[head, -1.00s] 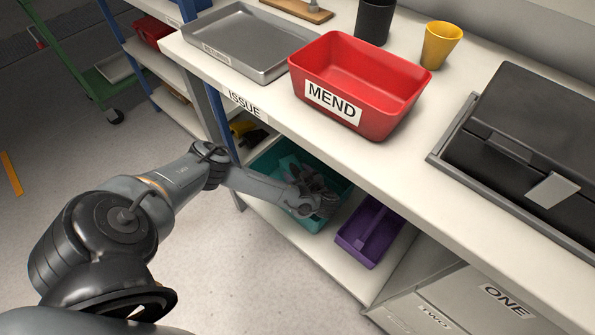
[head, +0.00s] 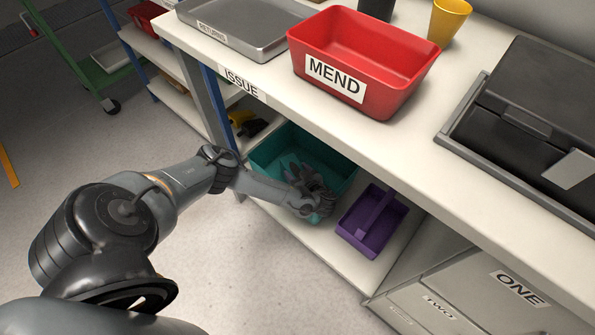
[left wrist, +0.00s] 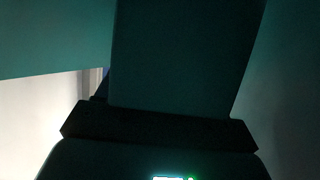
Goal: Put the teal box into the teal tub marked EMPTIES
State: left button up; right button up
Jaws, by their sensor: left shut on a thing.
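The teal tub (head: 318,152) stands on the shelf under the bench; no EMPTIES mark shows on its visible sides. My left gripper (head: 298,176) reaches down inside the tub's opening, shut on the teal box. In the left wrist view the box (left wrist: 182,50) is a dark teal block filling the middle, right in front of the gripper. A teal wall of the tub (left wrist: 50,40) shows on the left, and another dark side on the right. In the head view the gripper and wrist hide most of the box. Whether the box touches the tub floor cannot be told. My right gripper is out of view.
A purple divided caddy (head: 362,232) stands just right of the tub on the shelf. The bench top (head: 272,82) overhangs the tub, with a red MEND bin (head: 400,85) and a grey tray (head: 240,42) on it. Grey drawers (head: 490,290) stand further right.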

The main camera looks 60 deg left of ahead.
pick_arm(q)
jog(key=o, duration=1.4)
